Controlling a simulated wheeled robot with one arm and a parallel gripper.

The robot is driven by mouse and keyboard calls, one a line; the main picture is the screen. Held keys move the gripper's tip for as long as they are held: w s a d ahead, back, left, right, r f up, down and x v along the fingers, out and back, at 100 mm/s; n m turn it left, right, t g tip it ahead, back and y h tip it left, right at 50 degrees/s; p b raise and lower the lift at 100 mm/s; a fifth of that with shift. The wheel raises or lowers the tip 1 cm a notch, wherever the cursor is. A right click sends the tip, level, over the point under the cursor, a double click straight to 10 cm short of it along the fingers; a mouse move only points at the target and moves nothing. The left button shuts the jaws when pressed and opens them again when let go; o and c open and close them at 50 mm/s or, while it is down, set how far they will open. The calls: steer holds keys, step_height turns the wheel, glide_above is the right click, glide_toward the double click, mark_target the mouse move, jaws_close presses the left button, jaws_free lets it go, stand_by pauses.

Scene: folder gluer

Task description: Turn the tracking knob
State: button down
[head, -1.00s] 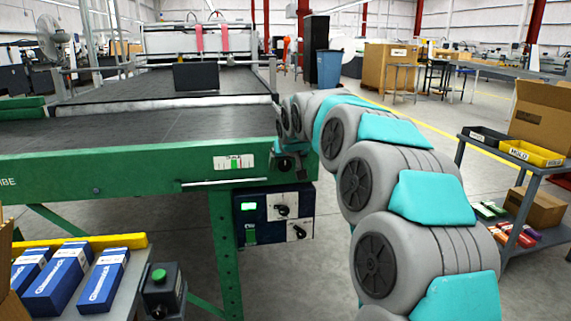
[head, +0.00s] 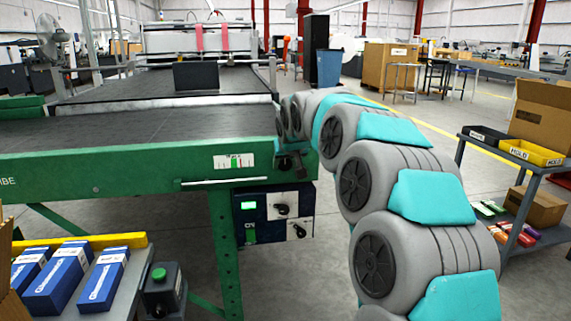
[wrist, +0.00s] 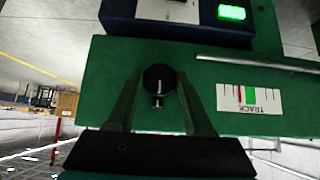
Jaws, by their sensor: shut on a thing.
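The black tracking knob (wrist: 158,79) sits on the green side rail, with a pale pointer line across its face. My gripper (wrist: 160,92) has a dark green finger on each side of the knob and is shut on it. In the head view my gripper (head: 288,162) is at the right end of the rail, and the knob is mostly hidden there. The white TRACK scale (wrist: 249,97) beside the knob has a green band and a thin red mark close to it. The scale also shows in the head view (head: 234,162).
A blue control box (head: 275,214) with a lit green display hangs under the rail (head: 120,174). A metal bar (head: 225,182) runs below the scale. A side table with blue boxes (head: 60,280) stands front left, a grey shelf cart (head: 520,195) at right.

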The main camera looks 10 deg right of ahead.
steer(key=n+h+b, duration=0.1)
steer(key=h+b, duration=0.1)
steer(key=h, duration=0.1)
steer(key=shift+a+f+n+b, duration=0.1)
steer(key=shift+n+b, duration=0.2)
steer(key=shift+a+n+h+b, duration=0.15)
steer(key=shift+n+h+b, duration=0.25)
steer(key=shift+h, duration=0.4)
steer(key=shift+c, duration=1.6)
jaws_free()
steer(key=shift+s, duration=0.1)
steer(key=v, duration=0.7)
steer(key=shift+s+r, duration=0.25)
